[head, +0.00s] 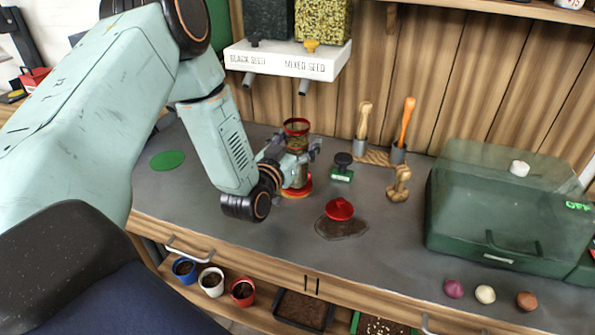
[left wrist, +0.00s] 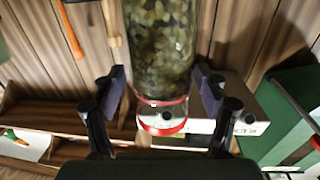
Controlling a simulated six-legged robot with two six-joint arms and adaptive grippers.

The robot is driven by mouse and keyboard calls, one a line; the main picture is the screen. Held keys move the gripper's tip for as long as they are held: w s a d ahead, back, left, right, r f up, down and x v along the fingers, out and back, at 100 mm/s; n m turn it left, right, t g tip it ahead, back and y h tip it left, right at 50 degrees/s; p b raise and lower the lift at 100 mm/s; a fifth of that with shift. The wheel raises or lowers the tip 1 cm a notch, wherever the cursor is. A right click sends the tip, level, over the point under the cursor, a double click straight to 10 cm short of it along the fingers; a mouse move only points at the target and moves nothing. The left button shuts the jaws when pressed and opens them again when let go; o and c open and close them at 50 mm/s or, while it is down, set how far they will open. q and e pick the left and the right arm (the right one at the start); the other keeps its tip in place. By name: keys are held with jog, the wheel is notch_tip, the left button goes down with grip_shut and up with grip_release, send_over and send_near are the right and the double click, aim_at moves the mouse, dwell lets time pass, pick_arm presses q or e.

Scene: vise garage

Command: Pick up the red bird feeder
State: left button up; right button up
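The red bird feeder (head: 297,128) stands upright on the grey workbench, with a red rim on top, a clear tube and a red base. In the left wrist view its seed-filled tube (left wrist: 160,45) and red rim (left wrist: 162,124) lie between the fingers. My left gripper (head: 292,158) is around the tube, one finger on each side. In the left wrist view its fingers (left wrist: 163,90) are spread, with slim gaps to the tube. Part of the feeder is hidden by the gripper. My right gripper is not in view.
A red lid (head: 339,209) lies on a dark patch on the bench. A green stamp (head: 342,168) and wooden-handled tools (head: 363,122) stand right of the feeder. A white seed dispenser (head: 290,62) hangs above and behind. A green-lidded box (head: 500,215) fills the right side.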

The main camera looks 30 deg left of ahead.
pick_arm(q)
jog(key=shift+a+f, duration=0.15)
jog(key=shift+a, duration=0.1)
jog(key=c, duration=0.6)
jog(key=shift+d, duration=0.2)
jog(key=c, duration=0.4)
jog(key=shift+a, duration=0.1)
grip_shut()
